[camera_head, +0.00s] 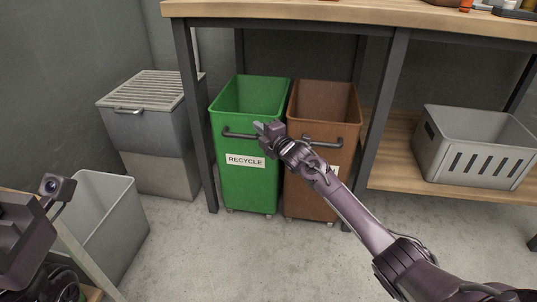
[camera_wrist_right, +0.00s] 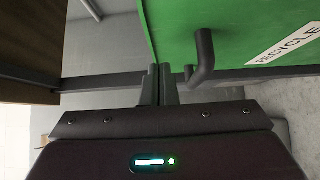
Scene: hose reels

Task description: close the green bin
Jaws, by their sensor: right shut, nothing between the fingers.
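The green bin (camera_head: 249,180) stands on wheels under the workbench, its top open and a white RECYCLE label on its front. A dark bar handle (camera_head: 236,134) crosses its front. My right gripper (camera_head: 265,129) is shut and empty in front of the bin, by the right end of the handle. My left gripper's fingers are not in view; only a dark part of that arm shows.
A brown bin (camera_head: 320,188) with a similar handle stands close on the right. The workbench (camera_head: 330,12) has dark legs on both sides. A grey crate (camera_head: 478,150) sits on its lower shelf. A grey lidded bin (camera_head: 150,132) and a grey open bin (camera_head: 112,232) stand left.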

